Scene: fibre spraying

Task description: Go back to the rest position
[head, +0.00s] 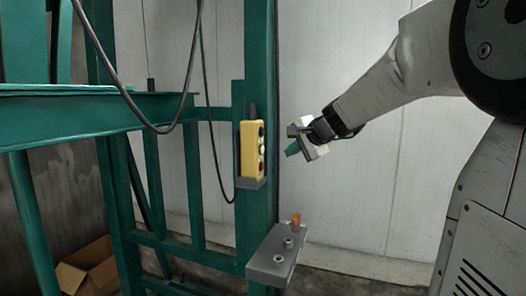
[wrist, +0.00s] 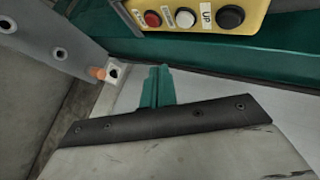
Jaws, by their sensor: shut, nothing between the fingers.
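My gripper (head: 292,150) is at the end of my arm, which reaches in from the right in the head view. Its green fingers are shut with nothing between them. They also show in the wrist view (wrist: 157,84). The gripper is in the air to the right of the yellow control box (head: 252,150), apart from it. In the wrist view the lower part of the yellow box (wrist: 195,14), with red, white and black buttons, shows at the top.
A green steel frame (head: 258,60) stands at the left and centre. A grey bracket (head: 270,262) with an orange piece (head: 296,219) sticks out below the gripper. Dark cables hang in front of the frame. An open cardboard box (head: 88,268) lies at lower left. A pale wall is behind.

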